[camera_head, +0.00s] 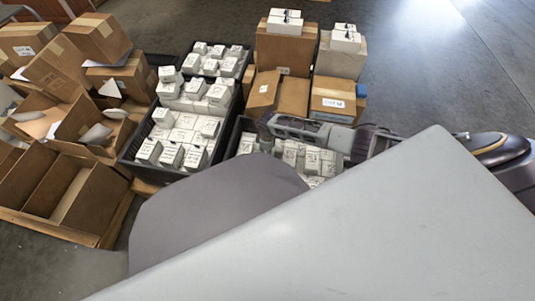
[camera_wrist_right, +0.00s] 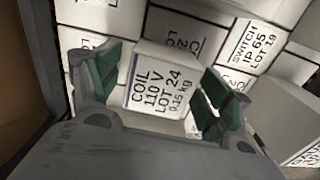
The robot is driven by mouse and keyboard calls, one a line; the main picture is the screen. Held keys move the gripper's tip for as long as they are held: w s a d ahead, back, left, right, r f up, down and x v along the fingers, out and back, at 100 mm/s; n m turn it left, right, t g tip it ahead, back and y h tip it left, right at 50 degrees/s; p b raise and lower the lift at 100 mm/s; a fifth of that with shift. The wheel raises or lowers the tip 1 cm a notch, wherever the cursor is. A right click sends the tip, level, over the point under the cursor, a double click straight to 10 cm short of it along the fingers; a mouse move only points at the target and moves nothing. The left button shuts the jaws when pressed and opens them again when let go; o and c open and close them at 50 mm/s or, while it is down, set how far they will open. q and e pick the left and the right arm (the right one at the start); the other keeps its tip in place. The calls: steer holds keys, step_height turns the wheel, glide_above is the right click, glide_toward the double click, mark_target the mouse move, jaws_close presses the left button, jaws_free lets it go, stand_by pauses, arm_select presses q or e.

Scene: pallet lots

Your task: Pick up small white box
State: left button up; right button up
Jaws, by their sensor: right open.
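In the right wrist view, a small white box (camera_wrist_right: 157,80) reads "COIL 110 V LOT 24 0.15 kg". My right gripper (camera_wrist_right: 160,66) is open, with its green-padded fingers on either side of this box. I cannot tell whether the pads touch it. In the head view my right gripper (camera_head: 266,134) is over a dark crate of small white boxes (camera_head: 309,160), partly hidden by my arm. My left gripper is not in view.
A box marked "SWITCH IP 65 LOT 19" (camera_wrist_right: 252,45) lies close by among other white boxes. More white boxes fill a dark crate (camera_head: 124,158) to the left. Cardboard boxes (camera_head: 286,52) stand behind, and open cartons (camera_head: 75,195) at the left. Bare floor (camera_head: 425,70) shows at back right.

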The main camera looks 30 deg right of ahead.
steer(key=shift+c, duration=0.2)
steer(key=c, duration=1)
steer(key=shift+c, duration=0.7)
steer(key=shift+r, duration=0.2)
